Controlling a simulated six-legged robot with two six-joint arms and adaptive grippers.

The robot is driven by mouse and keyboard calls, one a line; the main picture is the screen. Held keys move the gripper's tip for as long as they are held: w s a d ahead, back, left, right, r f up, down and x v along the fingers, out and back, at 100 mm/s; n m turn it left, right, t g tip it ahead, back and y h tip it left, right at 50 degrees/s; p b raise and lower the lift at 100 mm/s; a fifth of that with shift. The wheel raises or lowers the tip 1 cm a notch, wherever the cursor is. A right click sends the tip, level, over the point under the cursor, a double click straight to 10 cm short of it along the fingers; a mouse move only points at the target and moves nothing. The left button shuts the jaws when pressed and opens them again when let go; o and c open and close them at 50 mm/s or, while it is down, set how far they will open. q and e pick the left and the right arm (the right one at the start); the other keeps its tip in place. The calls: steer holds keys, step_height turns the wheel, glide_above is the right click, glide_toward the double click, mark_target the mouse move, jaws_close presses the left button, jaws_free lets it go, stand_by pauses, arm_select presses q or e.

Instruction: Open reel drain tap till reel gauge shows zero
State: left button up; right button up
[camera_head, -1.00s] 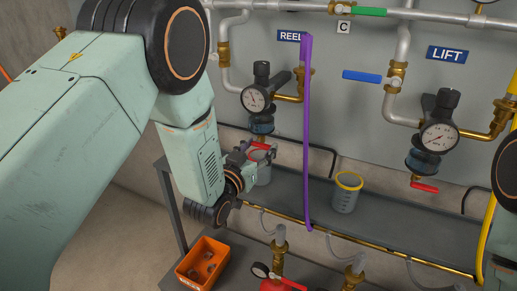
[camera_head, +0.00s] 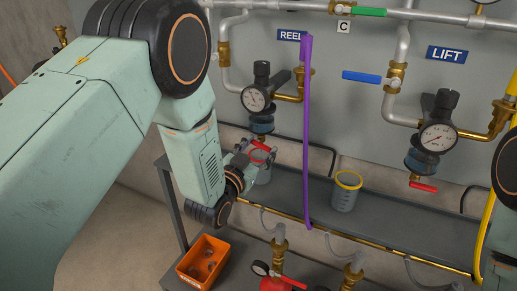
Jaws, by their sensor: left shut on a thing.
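The reel gauge (camera_head: 255,98) is a round white dial under the REEL sign (camera_head: 291,35). Its needle is too small to read surely. Below it are a blue filter bowl (camera_head: 262,123) and the red reel drain tap lever (camera_head: 260,145), now slanting. My left gripper (camera_head: 252,156) is at this lever and shut on it; the fingers partly hide it. A grey cup (camera_head: 265,172) stands just beneath, partly hidden by the gripper. My right gripper is not in view.
The LIFT gauge (camera_head: 438,137) has its own red tap (camera_head: 424,187). A yellow-rimmed cup (camera_head: 346,191) stands on the grey shelf (camera_head: 390,222). An orange bin (camera_head: 203,262) stands below.

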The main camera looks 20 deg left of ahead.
arm_select(q)
steer(key=o, duration=1.2)
steer(key=shift+c, duration=0.2)
steer(key=s+a, duration=0.2)
steer(key=s, duration=0.9)
steer(key=shift+s+a, duration=0.15)
steer(key=shift+s, duration=0.25)
